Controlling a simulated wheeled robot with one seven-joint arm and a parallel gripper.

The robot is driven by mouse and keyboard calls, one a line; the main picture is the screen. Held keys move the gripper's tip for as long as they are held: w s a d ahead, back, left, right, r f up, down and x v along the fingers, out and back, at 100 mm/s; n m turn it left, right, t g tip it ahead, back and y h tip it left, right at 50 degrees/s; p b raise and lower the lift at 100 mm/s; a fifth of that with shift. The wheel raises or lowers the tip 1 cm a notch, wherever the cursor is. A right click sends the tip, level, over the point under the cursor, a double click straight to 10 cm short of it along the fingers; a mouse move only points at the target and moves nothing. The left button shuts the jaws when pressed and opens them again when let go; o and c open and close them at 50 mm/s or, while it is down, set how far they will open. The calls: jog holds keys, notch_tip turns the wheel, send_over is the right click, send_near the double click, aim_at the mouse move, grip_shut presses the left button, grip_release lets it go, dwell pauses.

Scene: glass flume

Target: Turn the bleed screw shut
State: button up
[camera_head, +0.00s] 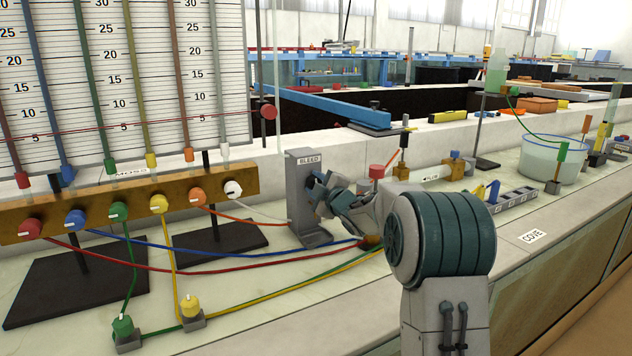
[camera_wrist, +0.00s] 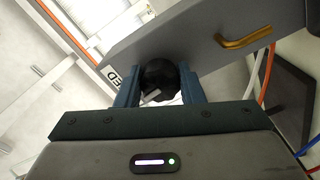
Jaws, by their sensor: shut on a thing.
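The bleed screw (camera_wrist: 160,80) is a dark round knob on the face of a grey upright bracket (camera_head: 302,178) labelled BLEED. The bracket also shows in the wrist view (camera_wrist: 205,30), with a brass bent outlet tube (camera_wrist: 243,38) on it. My gripper (camera_head: 318,187) is at the bracket's front, and in the wrist view its two blue-grey fingers (camera_wrist: 158,88) stand on either side of the knob, shut on it. In the head view my gripper mostly hides the knob. A pale mark shows on the knob's near side.
A manometer bank (camera_head: 120,75) with a brass manifold (camera_head: 125,208) and coloured valves stands at left. Coloured hoses (camera_head: 250,265) cross the bench in front of the bracket. A red-capped post (camera_head: 376,171) and a clear water tank (camera_head: 553,160) stand to the right.

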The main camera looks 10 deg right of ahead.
jog(key=shift+m, duration=0.6)
jog(key=shift+f, duration=0.1)
jog(key=o, duration=1)
jog(key=v, duration=1.4)
jog(key=shift+p, duration=0.4)
